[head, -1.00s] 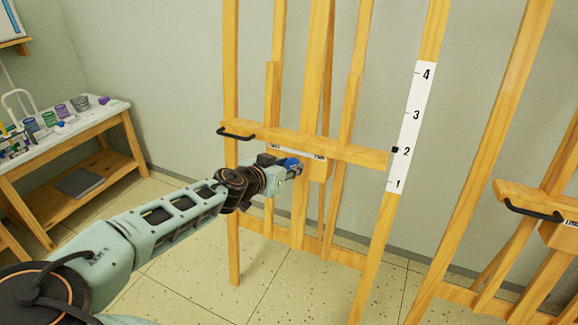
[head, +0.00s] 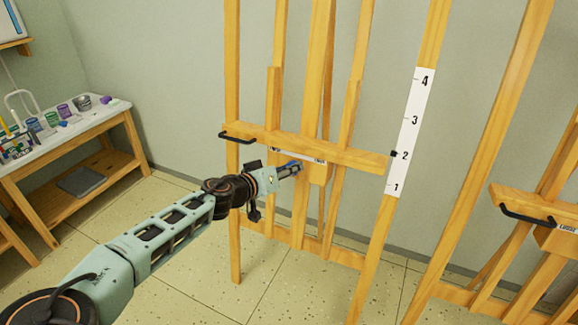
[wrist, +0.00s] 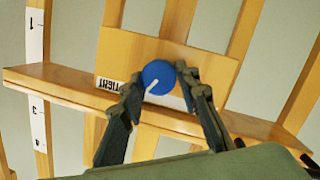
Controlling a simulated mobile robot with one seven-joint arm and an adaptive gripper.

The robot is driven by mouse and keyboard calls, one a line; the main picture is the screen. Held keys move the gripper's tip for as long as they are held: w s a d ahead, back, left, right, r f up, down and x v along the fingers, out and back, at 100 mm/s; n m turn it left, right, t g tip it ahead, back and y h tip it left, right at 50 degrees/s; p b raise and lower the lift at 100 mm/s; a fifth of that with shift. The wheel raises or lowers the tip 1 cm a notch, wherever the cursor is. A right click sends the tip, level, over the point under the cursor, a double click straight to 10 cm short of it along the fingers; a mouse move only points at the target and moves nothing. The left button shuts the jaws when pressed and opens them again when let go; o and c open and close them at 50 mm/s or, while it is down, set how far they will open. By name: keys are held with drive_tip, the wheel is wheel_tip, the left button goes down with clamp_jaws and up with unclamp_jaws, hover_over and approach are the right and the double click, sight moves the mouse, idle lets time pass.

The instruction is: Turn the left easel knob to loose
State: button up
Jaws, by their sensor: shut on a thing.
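The left easel (head: 232,200) is wooden, with a crossbar (head: 350,156) and a white label strip (head: 316,160) under it. In the wrist view, which is roughly upside down, the round blue knob (wrist: 158,76) sits on a wooden block (wrist: 150,50). Its white pointer line slants to the lower left of that picture. The word TIGHT shows on the label (wrist: 112,85) left of the knob; the rest of the label is partly hidden by a finger. My gripper (wrist: 160,82) is shut on the knob, one finger on each side. In the head view my gripper (head: 298,167) is at the block.
A second easel (head: 525,205) with a black handle stands at the right. A black handle (head: 237,138) sticks out from the left easel's crossbar. A numbered white scale (head: 410,130) is on its right post. A table (head: 75,130) with art supplies stands at the left.

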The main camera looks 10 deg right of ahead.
drive_tip(key=shift+a+f+n+t+h+p, duration=0.1)
drive_tip(key=shift+n+t+h+p, duration=0.65)
drive_tip(key=shift+n, duration=2.1)
drive_tip(key=shift+d+f+n+t+h+p, duration=0.15)
drive_tip(key=shift+n+p, duration=1.15)
drive_tip(key=shift+n, duration=1.6)
drive_tip(key=shift+a+f+n+t+h+p, duration=0.15)
drive_tip(key=shift+n+t+h+p, duration=0.6)
drive_tip(key=shift+n, duration=2.1)
drive_tip(key=shift+g+y+p, duration=0.25)
drive_tip(key=shift+y+p, duration=0.1)
drive_tip(key=shift+y, duration=0.1)
drive_tip(key=o, duration=1.2)
drive_tip(key=shift+c, duration=0.2)
drive_tip(key=v, duration=1.2)
